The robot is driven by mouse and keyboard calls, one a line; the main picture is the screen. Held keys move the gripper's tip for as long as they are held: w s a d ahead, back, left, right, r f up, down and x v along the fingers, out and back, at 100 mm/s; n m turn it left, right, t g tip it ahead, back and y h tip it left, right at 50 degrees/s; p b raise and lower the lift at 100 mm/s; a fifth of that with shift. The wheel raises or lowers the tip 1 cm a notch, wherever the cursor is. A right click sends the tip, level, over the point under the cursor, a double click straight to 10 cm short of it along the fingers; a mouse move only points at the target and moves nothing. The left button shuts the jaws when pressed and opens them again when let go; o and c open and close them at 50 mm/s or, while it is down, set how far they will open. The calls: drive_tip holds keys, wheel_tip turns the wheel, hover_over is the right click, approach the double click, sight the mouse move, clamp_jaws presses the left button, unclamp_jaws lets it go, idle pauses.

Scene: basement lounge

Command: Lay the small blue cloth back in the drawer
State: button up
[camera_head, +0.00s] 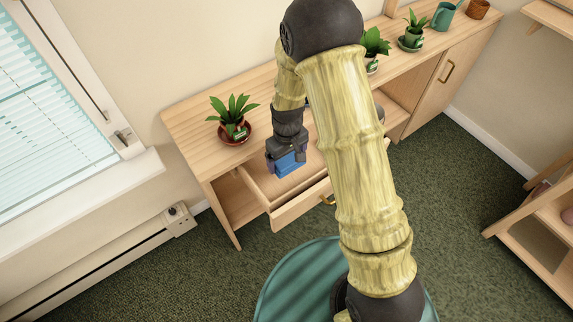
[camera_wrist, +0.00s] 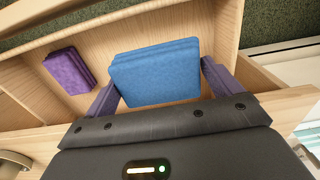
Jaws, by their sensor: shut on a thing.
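The small blue cloth (camera_head: 290,164) is a folded pad between the two fingers of my gripper (camera_head: 287,152). In the wrist view the blue cloth (camera_wrist: 155,72) fills the gap between the fingers, and my gripper (camera_wrist: 158,85) is shut on its sides. The drawer (camera_head: 298,206) is pulled open, and the cloth is over its opening. The wrist view shows the wooden drawer (camera_wrist: 222,35) around and beneath the cloth. I cannot tell whether the cloth touches the drawer floor.
A folded purple cloth (camera_wrist: 68,70) lies in the drawer, left of the blue one in the wrist view. A potted plant (camera_head: 233,122) stands on the cabinet top (camera_head: 188,115), left of my gripper. More plants and a teal watering can (camera_head: 444,15) stand farther right.

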drive_tip(key=shift+w, duration=0.45)
drive_tip(key=shift+s, duration=0.1)
hover_over(287, 179)
drive_tip(key=f, duration=0.6)
drive_tip(key=shift+d, duration=0.2)
drive_tip(key=shift+a+f, duration=0.1)
drive_tip(key=shift+a, duration=0.05)
drive_tip(key=shift+f, duration=1.85)
